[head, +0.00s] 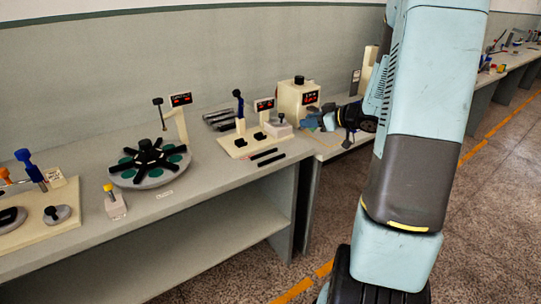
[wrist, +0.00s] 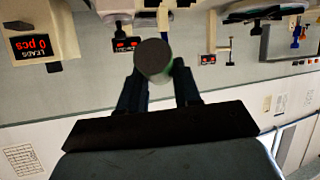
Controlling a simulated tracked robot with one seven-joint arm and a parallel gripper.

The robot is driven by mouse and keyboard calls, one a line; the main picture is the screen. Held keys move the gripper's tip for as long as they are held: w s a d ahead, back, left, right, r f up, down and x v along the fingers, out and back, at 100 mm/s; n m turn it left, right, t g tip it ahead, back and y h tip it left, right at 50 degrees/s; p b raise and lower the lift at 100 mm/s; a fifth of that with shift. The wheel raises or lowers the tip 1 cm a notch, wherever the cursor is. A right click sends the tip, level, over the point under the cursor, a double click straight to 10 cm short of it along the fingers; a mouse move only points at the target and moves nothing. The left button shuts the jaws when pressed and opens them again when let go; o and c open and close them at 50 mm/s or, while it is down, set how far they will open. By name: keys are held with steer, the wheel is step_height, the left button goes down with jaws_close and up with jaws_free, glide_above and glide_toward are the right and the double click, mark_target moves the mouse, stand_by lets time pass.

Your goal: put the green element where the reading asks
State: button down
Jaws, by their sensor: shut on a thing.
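My gripper (wrist: 160,85) is shut on the green element (wrist: 154,60), a short cylinder with a dark grey end face and a strip of green at its right side in the wrist view. The element is held clear, with no surface touching it there. In the head view my gripper (head: 332,119) is at the right end of the bench, in front of a cream box with a red display (head: 298,98). The element cannot be made out there. Other displays are too small to read.
A round turntable with green pads (head: 150,164) stands mid-bench, with a red display (head: 181,99) behind it. A cream board with black blocks (head: 240,146) has its own display (head: 265,104). A small block with a yellow top (head: 114,204) is near the front edge.

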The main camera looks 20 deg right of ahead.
steer(key=shift+a, duration=0.25)
steer(key=shift+w+a+f, duration=0.15)
steer(key=shift+w+a, duration=0.05)
steer(key=shift+a, duration=0.15)
steer(key=w+a+f, duration=0.2)
steer(key=a+f, duration=0.1)
steer(key=w+a+f, duration=0.2)
steer(key=a+f, duration=0.1)
steer(key=a, duration=0.1)
steer(key=w+a+f, duration=0.2)
steer(key=a+f, duration=0.1)
steer(key=a, duration=0.1)
steer(key=shift+w, duration=0.25)
steer(key=shift+w+a+f, duration=0.1)
steer(key=shift+a+f, duration=0.05)
steer(key=shift+f, duration=1.45)
steer(key=shift+f, duration=0.15)
steer(key=c, duration=0.8)
jaws_free()
